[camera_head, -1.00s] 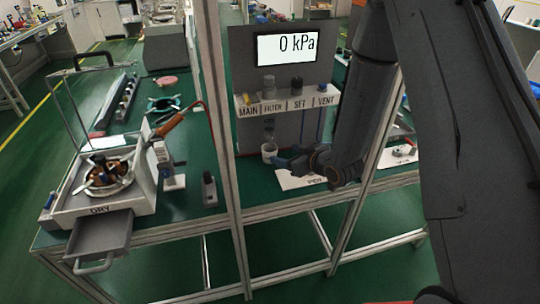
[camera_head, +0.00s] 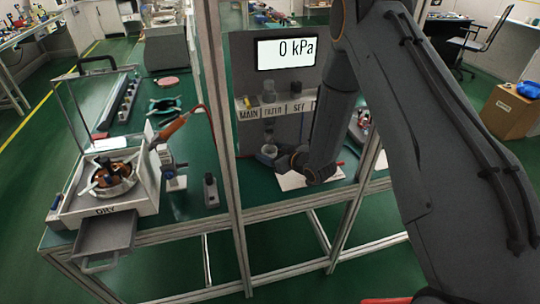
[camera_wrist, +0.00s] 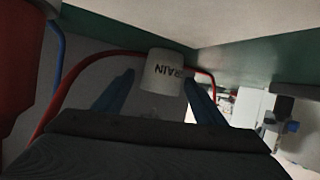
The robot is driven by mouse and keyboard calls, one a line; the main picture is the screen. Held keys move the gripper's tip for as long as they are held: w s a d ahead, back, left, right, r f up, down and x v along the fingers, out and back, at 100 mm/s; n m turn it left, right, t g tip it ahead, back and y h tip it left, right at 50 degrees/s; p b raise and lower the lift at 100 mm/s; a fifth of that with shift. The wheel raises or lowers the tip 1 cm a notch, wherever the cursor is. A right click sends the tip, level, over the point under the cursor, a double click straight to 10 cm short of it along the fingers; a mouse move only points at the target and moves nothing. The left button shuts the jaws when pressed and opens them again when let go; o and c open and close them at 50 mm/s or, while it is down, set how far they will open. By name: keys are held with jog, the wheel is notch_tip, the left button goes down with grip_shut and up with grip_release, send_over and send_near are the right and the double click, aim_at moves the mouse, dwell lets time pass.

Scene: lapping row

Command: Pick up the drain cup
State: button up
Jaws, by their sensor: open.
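The drain cup (camera_wrist: 162,75) is a small white cup marked with dark letters ending in "RAIN". In the wrist view it shows upside down, between the two blue fingertips of my gripper (camera_wrist: 158,82). The fingers are apart, one on each side of the cup, and a gap shows on both sides. In the head view the cup (camera_head: 269,149) stands below the labelled valve shelf, its lower part hidden by my gripper (camera_head: 268,160).
The panel display (camera_head: 286,52) reads 0 kPa. The valve shelf (camera_head: 275,110) lies above the cup. In the wrist view a red hose (camera_wrist: 62,92) curves behind the cup and a blue tube (camera_wrist: 55,60) runs at left. A frame post (camera_head: 222,150) stands left of the gripper.

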jog(key=c, duration=1.1)
jog(key=shift+r, duration=0.15)
